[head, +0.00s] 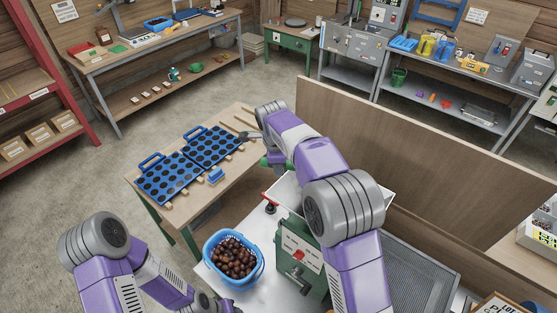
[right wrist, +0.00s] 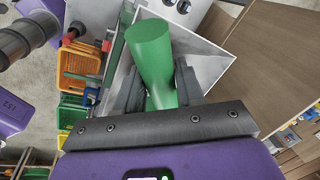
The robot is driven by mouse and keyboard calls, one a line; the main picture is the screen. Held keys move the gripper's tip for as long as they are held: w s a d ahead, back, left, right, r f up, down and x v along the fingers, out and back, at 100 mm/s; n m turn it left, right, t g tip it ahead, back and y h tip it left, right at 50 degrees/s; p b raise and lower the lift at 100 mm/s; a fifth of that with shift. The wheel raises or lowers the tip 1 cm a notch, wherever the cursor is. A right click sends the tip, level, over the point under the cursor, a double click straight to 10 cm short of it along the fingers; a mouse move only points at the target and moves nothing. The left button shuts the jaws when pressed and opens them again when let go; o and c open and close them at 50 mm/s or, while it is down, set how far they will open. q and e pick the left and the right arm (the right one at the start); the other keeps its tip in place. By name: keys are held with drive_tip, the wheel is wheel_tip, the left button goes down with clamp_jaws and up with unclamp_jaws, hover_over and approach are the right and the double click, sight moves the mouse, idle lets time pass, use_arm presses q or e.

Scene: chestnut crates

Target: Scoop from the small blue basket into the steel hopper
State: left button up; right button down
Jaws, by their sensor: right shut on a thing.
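The small blue basket (head: 207,249), full of brown chestnuts (head: 235,257), stands on the white table at the bottom centre of the head view. The steel hopper (head: 287,189) sits on a green machine body to its right, partly behind my right arm. It also shows in the right wrist view (right wrist: 205,55), below the gripper. My right gripper (right wrist: 160,88) is shut on a green handle (right wrist: 151,45); the green also shows in the head view (head: 264,162), by the hopper. What the handle belongs to is mostly hidden.
Blue trays with round cups (head: 170,178) lie on a wooden table (head: 140,185) at left, with a small blue item (head: 216,176) beside them. A tall wooden panel (head: 400,150) stands behind the hopper.

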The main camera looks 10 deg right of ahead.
drive_tip(key=shift+w+a, duration=0.1)
drive_tip(key=shift+f+b, duration=0.1)
drive_tip(key=shift+b, duration=0.2)
drive_tip(key=shift+d+f+y+b, duration=0.25)
drive_tip(key=shift+d+y+b, duration=0.2)
drive_tip(key=shift+y+b, duration=0.2)
drive_tip(key=shift+d+r+y+b, duration=0.25)
drive_tip(key=shift+d+y+b, duration=0.1)
drive_tip(key=shift+d+y, duration=0.25)
drive_tip(key=shift+s+d+r+t+y, duration=0.15)
drive_tip(key=shift+d+r+t+y, duration=0.05)
drive_tip(key=shift+d+r+y, duration=0.35)
drive_tip(key=shift+s+d+r+t+y, duration=0.1)
drive_tip(key=shift+d+r+t+y, duration=0.2)
drive_tip(key=shift+r, duration=0.35)
drive_tip(key=shift+s+d+r+m+y+p, duration=0.15)
drive_tip(key=shift+d+r+m+y+p, duration=0.05)
drive_tip(key=shift+d+r+y, duration=0.55)
drive_tip(key=shift+s+d+r+m+y+p, duration=0.1)
drive_tip(key=shift+d+r+m+y+p, duration=0.1)
drive_tip(key=shift+d+r+y, duration=0.55)
drive_tip(key=d+r+y+p, duration=0.1)
drive_tip(key=d+r+y, duration=0.1)
drive_tip(key=d, duration=0.1)
drive_tip(key=s+d+r+t+y, duration=0.1)
drive_tip(key=d+y, duration=0.2)
drive_tip(key=d, duration=0.1)
drive_tip(key=shift+d+r+m+p, duration=0.3)
drive_tip(key=shift+r+p, duration=0.05)
drive_tip(key=shift+p, duration=0.05)
